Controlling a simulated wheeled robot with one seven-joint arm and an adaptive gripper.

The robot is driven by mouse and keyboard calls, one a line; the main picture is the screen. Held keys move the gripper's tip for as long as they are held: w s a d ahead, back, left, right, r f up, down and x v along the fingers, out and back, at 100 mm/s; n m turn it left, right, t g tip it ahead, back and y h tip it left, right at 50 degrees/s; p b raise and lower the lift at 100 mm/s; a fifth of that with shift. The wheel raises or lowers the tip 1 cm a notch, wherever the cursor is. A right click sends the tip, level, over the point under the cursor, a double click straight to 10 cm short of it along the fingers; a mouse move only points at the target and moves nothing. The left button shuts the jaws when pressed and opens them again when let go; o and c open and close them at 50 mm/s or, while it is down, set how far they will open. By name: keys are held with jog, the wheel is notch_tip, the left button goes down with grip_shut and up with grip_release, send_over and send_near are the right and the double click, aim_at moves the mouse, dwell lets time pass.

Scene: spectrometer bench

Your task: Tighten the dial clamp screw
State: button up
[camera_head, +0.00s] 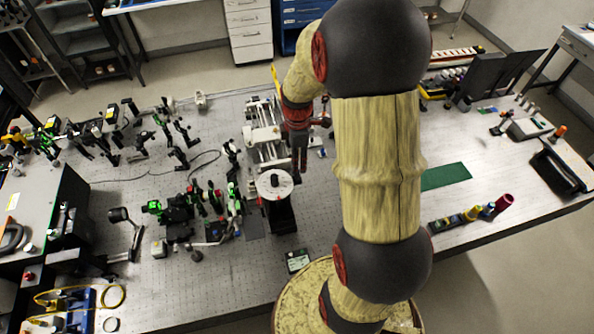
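A round white dial (274,185) with a dark centre knob sits on top of a black block-shaped mount (281,216) near the middle of the bench. My gripper (299,172) points down at the dial's upper right edge, very close to it. The fingers look narrow and dark. At this size I cannot tell whether they are open or shut, or touching anything. The clamp screw cannot be made out; the fingers may cover it.
A silver rail stage (264,135) stands just behind the dial. Green and black optics (175,212) crowd the bench on the left. A small dark box (298,261) lies in front.

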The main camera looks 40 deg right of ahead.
aim_at(298, 174)
jog(key=shift+f+p, duration=0.6)
jog(key=shift+f, duration=2.55)
jog(key=shift+c, duration=1.1)
grip_shut()
